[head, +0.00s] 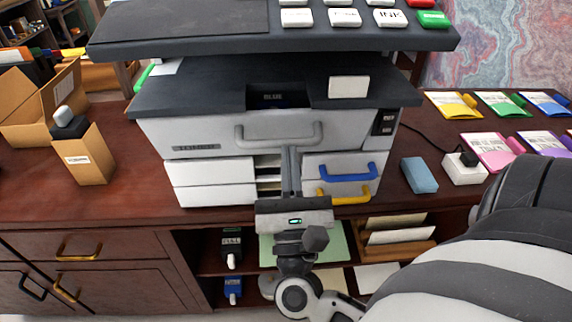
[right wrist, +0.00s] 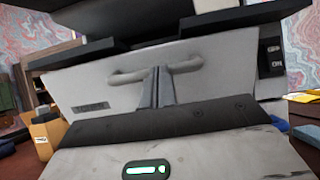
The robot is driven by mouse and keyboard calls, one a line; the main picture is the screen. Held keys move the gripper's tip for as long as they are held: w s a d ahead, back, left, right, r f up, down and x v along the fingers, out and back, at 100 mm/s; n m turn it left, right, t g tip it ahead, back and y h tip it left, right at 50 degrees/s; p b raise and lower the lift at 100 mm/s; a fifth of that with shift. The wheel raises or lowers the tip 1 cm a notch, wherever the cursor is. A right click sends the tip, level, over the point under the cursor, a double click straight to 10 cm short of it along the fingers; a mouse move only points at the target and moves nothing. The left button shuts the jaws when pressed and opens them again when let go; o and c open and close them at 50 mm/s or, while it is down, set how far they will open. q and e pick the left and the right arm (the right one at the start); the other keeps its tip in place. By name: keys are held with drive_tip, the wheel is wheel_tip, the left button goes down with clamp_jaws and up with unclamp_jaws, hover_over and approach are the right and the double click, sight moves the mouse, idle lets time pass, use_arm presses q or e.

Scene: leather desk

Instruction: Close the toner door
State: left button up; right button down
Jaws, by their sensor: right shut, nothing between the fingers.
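The printer (head: 160,100) stands on the desk with a pale front door panel (head: 215,133) carrying a grey bar handle (head: 240,136); I take this panel to be the toner door. In the right wrist view, the panel (right wrist: 100,88) and handle (right wrist: 187,66) face me. I cannot tell how far the panel stands open. My right gripper (head: 291,150) is shut and empty, its fingertips overlapping the handle's lower edge in the head view. In the right wrist view, the fingers (right wrist: 155,88) point up at the handle; contact is unclear. My left gripper is not in view.
Below the panel are white drawers (head: 213,170), a blue handle (head: 347,171) and a yellow handle (head: 346,195). A blue box (head: 419,175) and a white box (head: 465,170) stand to the right. A cardboard box (head: 83,155) stands left. A dark shelf (head: 270,42) overhangs the printer.

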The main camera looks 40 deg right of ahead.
sight(287, 115)
drive_tip(key=shift+w+d+r, duration=0.35)
drive_tip(key=shift+w+r, duration=0.15)
drive_tip(key=shift+r, duration=0.25)
drive_tip(key=shift+w+d+r, duration=0.3)
drive_tip(key=shift+w+r, duration=0.15)
drive_tip(key=shift+r, duration=0.25)
